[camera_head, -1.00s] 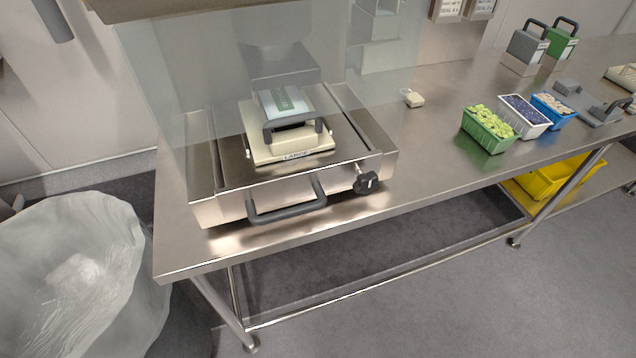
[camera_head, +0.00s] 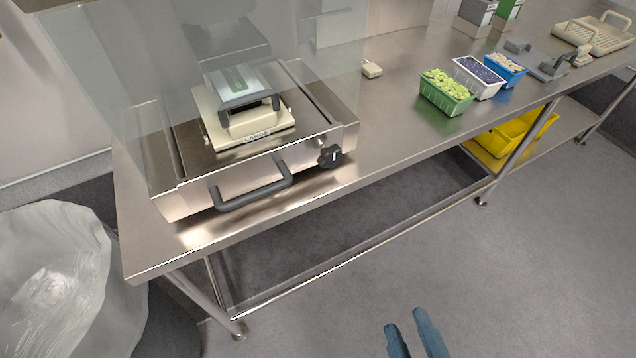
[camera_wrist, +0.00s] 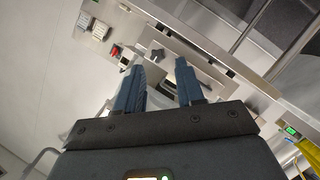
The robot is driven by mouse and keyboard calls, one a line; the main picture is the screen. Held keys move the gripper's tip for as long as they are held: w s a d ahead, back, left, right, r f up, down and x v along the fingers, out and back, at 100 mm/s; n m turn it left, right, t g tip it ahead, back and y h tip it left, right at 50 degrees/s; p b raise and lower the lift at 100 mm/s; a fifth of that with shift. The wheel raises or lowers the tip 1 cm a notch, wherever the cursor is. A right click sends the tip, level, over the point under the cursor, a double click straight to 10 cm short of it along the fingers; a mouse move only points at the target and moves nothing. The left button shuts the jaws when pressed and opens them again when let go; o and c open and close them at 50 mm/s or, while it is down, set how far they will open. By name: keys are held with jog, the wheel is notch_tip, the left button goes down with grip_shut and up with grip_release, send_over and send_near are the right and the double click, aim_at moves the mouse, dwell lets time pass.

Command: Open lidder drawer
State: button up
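The lidder (camera_head: 165,202) is a steel box on the bench, with a clear shield over it. Its drawer has a dark curved handle (camera_head: 252,192) on the front and is pushed in. A cream plate marked LARGE with a grey handled tool (camera_head: 243,88) sits on top. A black knob (camera_head: 330,156) is at the front right. My gripper (camera_head: 407,322) shows as two blue fingers at the bottom of the head view, apart from the handle and lower right of it. In the wrist view the fingers (camera_wrist: 158,80) are spread with a gap between them, holding nothing.
Green (camera_head: 446,92), white (camera_head: 479,76) and blue (camera_head: 503,70) punnets stand on the bench at right. A yellow crate (camera_head: 510,134) is on the lower shelf. A bagged bin (camera_head: 50,280) stands at left. The floor in front is free.

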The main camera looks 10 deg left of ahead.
jog(key=w+a+n+y, duration=0.3)
jog(key=w+a+n, duration=0.45)
jog(key=a, duration=0.25)
jog(key=n+g+y, duration=0.2)
jog(key=n, duration=0.4)
send_near(264, 189)
jog(key=f+x, duration=0.1)
jog(key=x, duration=0.9)
jog(key=shift+a, duration=0.1)
jog(key=shift+r, duration=0.1)
jog(key=shift+c, duration=0.2)
grip_shut()
